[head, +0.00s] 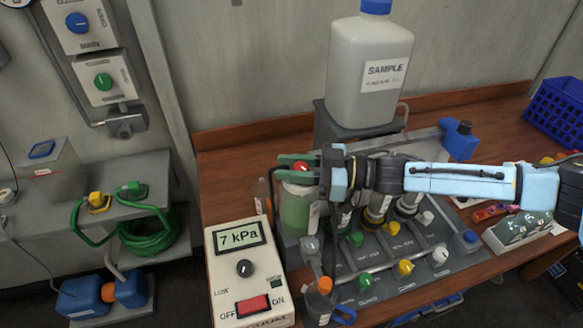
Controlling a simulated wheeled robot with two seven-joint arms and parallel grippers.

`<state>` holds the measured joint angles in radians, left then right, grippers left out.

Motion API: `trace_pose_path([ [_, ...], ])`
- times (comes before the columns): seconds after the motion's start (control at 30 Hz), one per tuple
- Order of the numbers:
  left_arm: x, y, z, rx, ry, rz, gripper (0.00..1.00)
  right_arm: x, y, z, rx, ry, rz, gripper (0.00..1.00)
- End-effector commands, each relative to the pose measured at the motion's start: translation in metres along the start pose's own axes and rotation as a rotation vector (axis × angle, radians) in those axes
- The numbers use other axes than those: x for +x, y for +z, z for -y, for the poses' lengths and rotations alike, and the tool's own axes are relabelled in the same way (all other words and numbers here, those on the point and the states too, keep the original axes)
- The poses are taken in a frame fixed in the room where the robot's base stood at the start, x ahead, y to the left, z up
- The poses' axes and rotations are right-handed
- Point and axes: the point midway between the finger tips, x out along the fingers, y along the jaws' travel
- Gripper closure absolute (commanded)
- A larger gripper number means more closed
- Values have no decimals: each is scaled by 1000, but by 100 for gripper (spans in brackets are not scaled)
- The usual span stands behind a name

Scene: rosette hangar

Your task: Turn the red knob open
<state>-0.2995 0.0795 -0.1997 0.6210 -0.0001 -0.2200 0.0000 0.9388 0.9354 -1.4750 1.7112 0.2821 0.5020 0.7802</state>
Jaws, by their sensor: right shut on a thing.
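The red knob (300,167) sits on top of a jar with green contents (298,208) at the back left of the manifold. My right gripper (289,167) reaches in from the right, level with the knob. Its green fingers are shut on the knob, one on the far side and one on the near side. The fingers hide part of the knob, so I cannot tell how far it is turned. My left gripper is not in view.
A vacuum box (217,285) reading 7 kPa stands in front left. Several green, yellow and white knobs sit on the grey manifold (385,287) below my arm. A large sample jug (350,65) stands behind, and a blue basket (556,108) at the right.

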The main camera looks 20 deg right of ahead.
Motion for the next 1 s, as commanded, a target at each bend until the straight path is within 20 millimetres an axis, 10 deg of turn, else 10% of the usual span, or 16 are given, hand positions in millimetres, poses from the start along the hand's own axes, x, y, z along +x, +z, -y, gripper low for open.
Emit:
trace_pose_path([
  [1.0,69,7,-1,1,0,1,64,-4,3,13,-3,-837,-1,94],
])
